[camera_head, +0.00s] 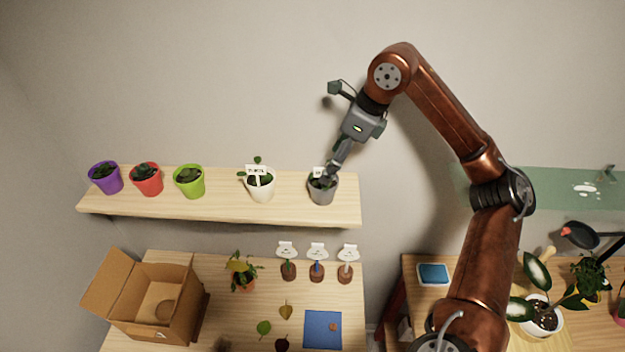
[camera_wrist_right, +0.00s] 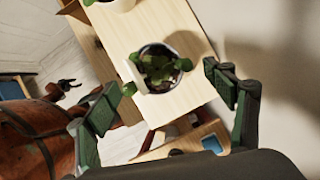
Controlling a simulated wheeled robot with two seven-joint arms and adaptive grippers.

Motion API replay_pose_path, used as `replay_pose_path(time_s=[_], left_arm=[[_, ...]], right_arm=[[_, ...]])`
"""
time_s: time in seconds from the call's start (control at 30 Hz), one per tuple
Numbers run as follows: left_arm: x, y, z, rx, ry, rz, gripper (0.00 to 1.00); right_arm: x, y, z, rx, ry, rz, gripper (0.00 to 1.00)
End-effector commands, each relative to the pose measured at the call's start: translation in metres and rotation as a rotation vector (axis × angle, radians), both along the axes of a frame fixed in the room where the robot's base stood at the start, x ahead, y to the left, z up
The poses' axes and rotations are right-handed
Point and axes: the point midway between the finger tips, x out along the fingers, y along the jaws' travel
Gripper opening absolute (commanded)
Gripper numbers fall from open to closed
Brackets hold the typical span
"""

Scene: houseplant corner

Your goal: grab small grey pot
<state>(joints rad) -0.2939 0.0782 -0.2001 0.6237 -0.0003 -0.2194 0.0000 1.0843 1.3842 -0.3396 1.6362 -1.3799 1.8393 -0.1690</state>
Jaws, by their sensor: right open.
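The small grey pot (camera_head: 322,195) stands upright at the right end of the wooden wall shelf, with a dark green plant and a white label in it. My right gripper (camera_head: 333,168) is just above the pot, reaching down from the upper right, and partly covers its plant. In the right wrist view the pot (camera_wrist_right: 163,89) is seen from above, ahead of the two green fingers. The gripper there (camera_wrist_right: 172,92) is open, with one finger to either side of the pot in the picture and no visible contact. My left gripper is not in view.
The shelf (camera_head: 215,210) also holds a white pot (camera_head: 261,190), a green pot (camera_head: 190,188), a red pot (camera_head: 146,186) and a purple pot (camera_head: 106,184). A cardboard box (camera_head: 135,320) stands on the table below. Bare shelf separates the white and grey pots.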

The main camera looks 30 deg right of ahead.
Motion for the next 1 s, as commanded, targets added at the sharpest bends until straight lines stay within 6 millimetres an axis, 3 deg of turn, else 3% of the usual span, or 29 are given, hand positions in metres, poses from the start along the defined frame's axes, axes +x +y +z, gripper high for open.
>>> replay_pose_path(time_s=[0.33,0.5,0.83,1.0], left_arm=[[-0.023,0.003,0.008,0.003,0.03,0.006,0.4],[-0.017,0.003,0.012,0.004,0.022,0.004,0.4],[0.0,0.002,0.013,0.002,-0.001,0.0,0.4],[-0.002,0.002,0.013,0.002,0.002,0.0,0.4]], right_arm=[[0.012,0.014,-0.038,0.002,0.005,0.007,0.76],[0.018,0.02,-0.059,0.002,0.003,0.007,0.76],[0.021,0.022,-0.065,0.002,0.001,0.008,0.76],[0.021,0.022,-0.065,0.002,0.001,0.008,0.64]])
